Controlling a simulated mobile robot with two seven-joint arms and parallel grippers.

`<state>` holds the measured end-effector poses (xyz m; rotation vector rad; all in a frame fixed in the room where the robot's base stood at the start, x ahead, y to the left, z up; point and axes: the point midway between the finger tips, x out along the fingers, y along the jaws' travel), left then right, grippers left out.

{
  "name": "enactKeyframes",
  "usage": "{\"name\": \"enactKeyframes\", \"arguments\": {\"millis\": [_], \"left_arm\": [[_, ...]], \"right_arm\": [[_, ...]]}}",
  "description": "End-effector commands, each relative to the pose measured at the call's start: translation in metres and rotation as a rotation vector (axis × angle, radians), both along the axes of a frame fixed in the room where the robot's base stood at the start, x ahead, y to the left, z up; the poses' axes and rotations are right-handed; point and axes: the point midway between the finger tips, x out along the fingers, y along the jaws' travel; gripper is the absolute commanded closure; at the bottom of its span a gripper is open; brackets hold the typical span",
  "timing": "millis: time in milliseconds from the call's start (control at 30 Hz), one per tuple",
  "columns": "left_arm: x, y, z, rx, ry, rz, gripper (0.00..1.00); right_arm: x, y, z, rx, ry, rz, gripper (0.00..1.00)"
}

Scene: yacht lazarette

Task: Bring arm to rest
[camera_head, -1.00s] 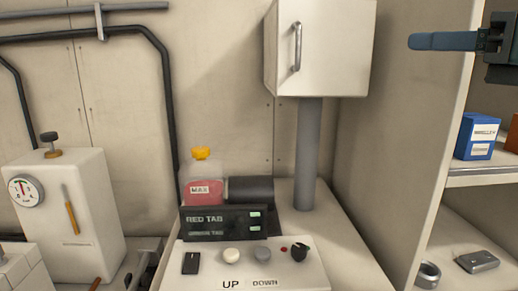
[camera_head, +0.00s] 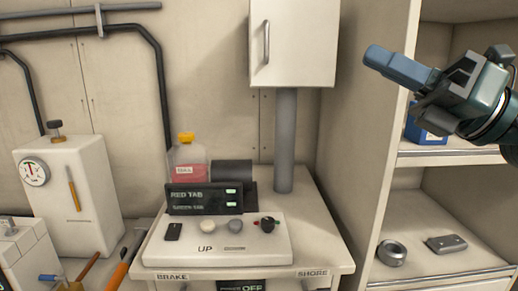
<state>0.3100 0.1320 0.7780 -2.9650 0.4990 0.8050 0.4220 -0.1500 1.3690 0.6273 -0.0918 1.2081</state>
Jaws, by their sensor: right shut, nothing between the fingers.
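My right gripper (camera_head: 385,62) is at the upper right, in front of the shelf unit. Its blue-grey fingers are shut together, with nothing held, and point up and to the left. It is clear of the surfaces around it. My left gripper is not in view. Below and left of the right gripper is a white control panel (camera_head: 215,254) with knobs and the words UP and DOWN. A black display box (camera_head: 205,198) reading RED TAB stands behind it.
A white cabinet (camera_head: 310,45) on a grey post (camera_head: 285,140) stands left of the gripper. The shelves hold a blue box (camera_head: 419,134), a grey ring (camera_head: 391,253) and a flat metal item (camera_head: 446,244). A bottle of red fluid (camera_head: 187,160) and a gauge unit (camera_head: 75,190) stand left.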

Motion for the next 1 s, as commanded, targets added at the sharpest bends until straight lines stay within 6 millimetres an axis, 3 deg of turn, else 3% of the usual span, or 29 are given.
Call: {"name": "enactKeyframes", "arguments": {"millis": [67, 167, 267, 400, 533, 667, 700, 800, 900, 1000], "left_arm": [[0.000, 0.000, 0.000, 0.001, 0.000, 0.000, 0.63], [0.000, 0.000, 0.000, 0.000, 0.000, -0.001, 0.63], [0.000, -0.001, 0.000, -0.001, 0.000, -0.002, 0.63], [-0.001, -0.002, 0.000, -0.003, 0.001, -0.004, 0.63], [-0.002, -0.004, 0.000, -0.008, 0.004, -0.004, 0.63], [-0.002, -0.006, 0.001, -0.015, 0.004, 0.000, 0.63], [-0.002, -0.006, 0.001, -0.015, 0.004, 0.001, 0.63], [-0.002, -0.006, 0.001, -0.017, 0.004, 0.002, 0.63], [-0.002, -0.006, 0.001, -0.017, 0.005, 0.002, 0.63], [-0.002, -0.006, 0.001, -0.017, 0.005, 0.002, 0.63]], "right_arm": [[0.005, 0.000, -0.014, 0.211, 0.102, 0.074, 1.00], [0.018, -0.017, -0.035, 0.531, 0.266, 0.114, 1.00], [0.041, -0.045, -0.076, 0.862, 0.471, 0.082, 1.00], [0.066, -0.085, -0.170, 1.273, 0.788, -0.075, 1.00], [0.063, -0.105, -0.267, 1.544, 1.059, -0.279, 1.00], [0.035, -0.111, -0.362, 1.745, 1.323, -0.516, 1.00], [0.022, -0.109, -0.390, 1.793, 1.403, -0.594, 1.00], [-0.016, -0.103, -0.447, 1.883, 1.587, -0.782, 1.00], [-0.052, -0.095, -0.486, 1.929, 1.732, -0.940, 1.00], [-0.085, -0.087, -0.513, 1.953, 1.850, -1.071, 1.00]]}}
